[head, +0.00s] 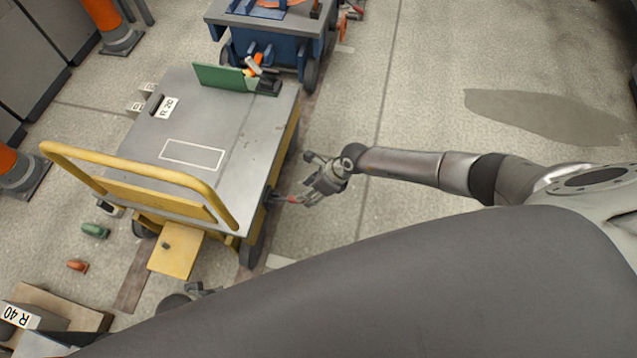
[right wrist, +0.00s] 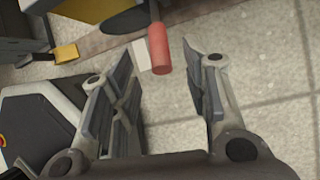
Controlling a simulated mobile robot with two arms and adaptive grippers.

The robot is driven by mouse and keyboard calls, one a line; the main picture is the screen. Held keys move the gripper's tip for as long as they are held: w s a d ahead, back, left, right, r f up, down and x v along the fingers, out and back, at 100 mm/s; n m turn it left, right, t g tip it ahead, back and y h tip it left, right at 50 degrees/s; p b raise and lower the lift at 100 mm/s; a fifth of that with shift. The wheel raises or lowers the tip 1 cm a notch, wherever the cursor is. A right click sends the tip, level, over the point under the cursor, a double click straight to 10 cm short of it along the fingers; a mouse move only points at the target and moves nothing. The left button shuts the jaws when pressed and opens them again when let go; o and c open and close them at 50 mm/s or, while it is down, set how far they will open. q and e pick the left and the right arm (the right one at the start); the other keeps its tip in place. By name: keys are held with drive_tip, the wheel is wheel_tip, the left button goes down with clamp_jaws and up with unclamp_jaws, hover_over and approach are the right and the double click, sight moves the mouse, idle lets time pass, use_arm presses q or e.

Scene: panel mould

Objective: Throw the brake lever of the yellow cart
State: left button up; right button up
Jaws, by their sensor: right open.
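The yellow cart (head: 236,118) has a grey top and a yellow push handle (head: 130,165). Its brake lever, with a red grip (head: 287,198), sticks out from the cart's right side, low near the handle end. The red grip also shows in the right wrist view (right wrist: 159,50). My right gripper (head: 312,190) is open beside the cart, close to the grip. In the right wrist view the grip's end lies in line with the gap between the fingertips, with no contact visible. Part of what looks like my left gripper (head: 200,289) shows at lower left, mostly hidden; its jaws are unclear.
A blue cart (head: 270,45) stands behind the yellow one. A green panel (head: 223,77) stands on the yellow cart's far end. Orange posts (head: 112,20) stand on the left. A green item (head: 95,230) lies on the floor at left. Floor right of the cart is clear.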

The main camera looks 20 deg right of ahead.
drive_tip(key=shift+v, duration=2.6)
